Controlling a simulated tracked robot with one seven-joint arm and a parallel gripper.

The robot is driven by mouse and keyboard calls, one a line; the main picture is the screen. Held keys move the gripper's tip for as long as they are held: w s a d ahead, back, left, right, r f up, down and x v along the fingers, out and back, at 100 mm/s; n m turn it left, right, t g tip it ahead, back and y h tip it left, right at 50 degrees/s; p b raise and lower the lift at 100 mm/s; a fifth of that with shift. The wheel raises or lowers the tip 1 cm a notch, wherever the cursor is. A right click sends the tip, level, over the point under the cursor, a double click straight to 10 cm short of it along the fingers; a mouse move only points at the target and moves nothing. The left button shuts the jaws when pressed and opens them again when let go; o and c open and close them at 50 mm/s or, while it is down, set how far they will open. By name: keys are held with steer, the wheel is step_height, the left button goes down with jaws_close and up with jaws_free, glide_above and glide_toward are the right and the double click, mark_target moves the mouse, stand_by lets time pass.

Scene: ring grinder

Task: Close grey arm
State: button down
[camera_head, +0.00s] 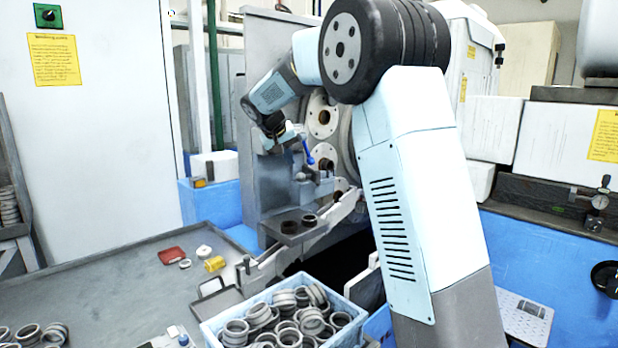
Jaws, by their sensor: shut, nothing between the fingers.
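The ring grinder (252,150) stands at the centre, with round pale flanges (323,117) on its face. A light grey arm (335,212) slants from the grinder's right side down and left, toward the table edge. A lever with a blue handle (308,152) stands on a grey block in front of the flanges. My gripper (292,143) is up by the grinder, close to the blue handle and above the grey arm. It looks shut and empty; its fingertips are small and dark here. I cannot tell whether it touches the lever. My own arm hides the grinder's right part.
A blue crate (208,333) full of metal rings stands at the front. Dark rings lie on a small ledge (283,236) under the flanges. A red tray (172,255) and a yellow piece (215,264) lie on the grey table (120,290), which has free room at its middle.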

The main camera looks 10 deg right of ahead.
mark_target(309, 176)
steer(key=x, duration=0.3)
steer(key=d+x, duration=0.1)
steer(key=x, duration=0.3)
steer(key=r+x, duration=0.1)
steer(key=x, duration=0.3)
steer(key=shift+w+d+f, duration=0.15)
steer(key=shift+d, duration=0.15)
steer(key=shift+w+d, duration=0.2)
steer(key=shift+d, duration=0.65)
